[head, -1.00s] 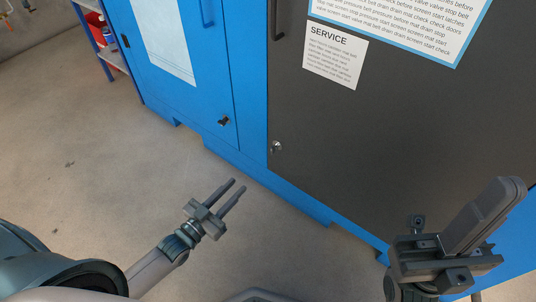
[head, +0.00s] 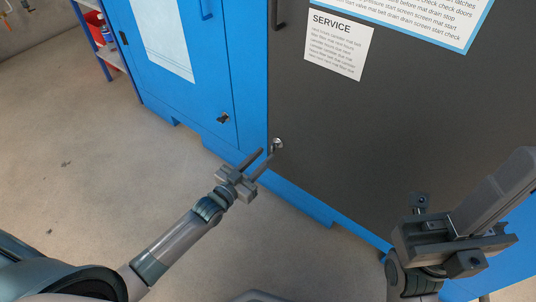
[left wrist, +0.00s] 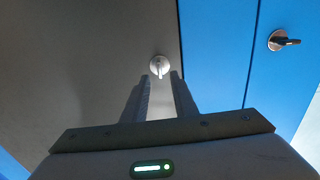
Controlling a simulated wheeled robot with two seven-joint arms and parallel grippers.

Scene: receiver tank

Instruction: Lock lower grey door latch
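The lower latch (head: 277,144) is a small silvery knob near the lower left edge of the grey door (head: 400,130). In the left wrist view the latch (left wrist: 159,67) is a round plate with a narrow tab hanging straight down. My left gripper (head: 267,153) is open, its fingertips just short of the latch. In the left wrist view its two fingers (left wrist: 160,88) stand apart, with the tab above the gap between their tips; I cannot tell if they touch. My right gripper (head: 500,190) is at the lower right, in front of the grey door; its finger opening is not clear.
A blue door (head: 180,70) on the left has its own dark latch (head: 222,118), also in the left wrist view (left wrist: 284,40). A dark handle (head: 278,14) is higher on the grey door. A shelf with red bins (head: 95,20) stands far left. The floor (head: 90,150) is clear.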

